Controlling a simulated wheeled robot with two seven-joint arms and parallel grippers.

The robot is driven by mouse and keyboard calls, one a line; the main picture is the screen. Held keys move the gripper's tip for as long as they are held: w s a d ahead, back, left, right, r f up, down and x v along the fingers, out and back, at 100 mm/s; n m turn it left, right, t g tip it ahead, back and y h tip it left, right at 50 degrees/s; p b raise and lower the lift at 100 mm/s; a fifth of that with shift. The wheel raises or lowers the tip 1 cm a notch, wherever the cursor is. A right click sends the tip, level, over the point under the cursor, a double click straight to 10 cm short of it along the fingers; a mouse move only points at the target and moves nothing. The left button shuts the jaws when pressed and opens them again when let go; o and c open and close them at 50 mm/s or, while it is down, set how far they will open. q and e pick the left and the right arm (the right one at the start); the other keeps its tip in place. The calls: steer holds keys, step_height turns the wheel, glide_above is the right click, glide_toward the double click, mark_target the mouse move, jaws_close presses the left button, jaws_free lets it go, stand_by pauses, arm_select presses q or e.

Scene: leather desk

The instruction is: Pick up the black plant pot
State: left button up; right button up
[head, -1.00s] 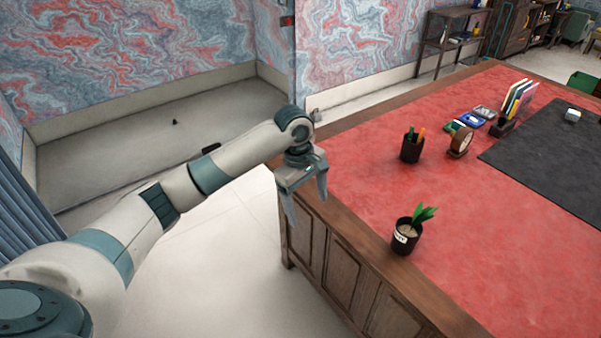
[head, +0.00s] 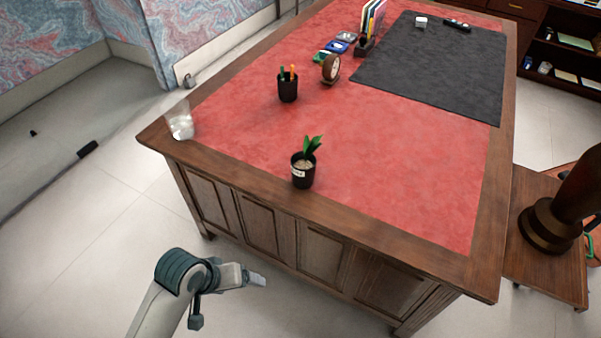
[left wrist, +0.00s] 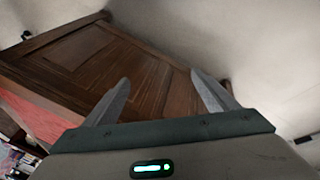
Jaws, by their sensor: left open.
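The black plant pot (head: 302,172) has a white label and a green plant. It stands upright on the desk near its front edge in the head view. My left gripper (head: 258,280) is low in front of the desk, below the desktop and to the lower left of the pot, not touching it. In the left wrist view its two fingers (left wrist: 165,98) are apart with nothing between them, facing the desk's wooden side panels. The pot does not show in the left wrist view. My right gripper is in no view.
The desk (head: 420,170) has a red leather top. A clear glass (head: 180,121) stands at its left corner. A black pen cup (head: 288,90) and a tape roll (head: 331,69) stand behind the pot. A dark mat (head: 430,70) lies farther back. The red surface right of the pot is clear.

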arm_select(q)
steer(key=s+a+f+m+y, duration=0.1)
steer(key=s+a+f+m, duration=0.15)
steer(key=s, duration=0.25)
steer(key=s+a+f+m+y, duration=0.1)
steer(key=s+a+f, duration=0.2)
steer(key=s, duration=0.3)
steer(key=s+a+f+g+b, duration=0.1)
steer(key=s+f, duration=0.2)
steer(key=f, duration=1)
steer(key=s+f, duration=0.2)
steer(key=f, duration=1.1)
steer(key=s+a+f+g+b, duration=0.1)
steer(key=s+a+f, duration=0.2)
steer(key=s+f, duration=1.3)
steer(key=shift+s+f+y, duration=0.2)
steer(key=shift+s+y, duration=0.2)
steer(key=shift+s, duration=0.1)
steer(key=shift+m, duration=0.25)
steer(key=shift+c, duration=0.2)
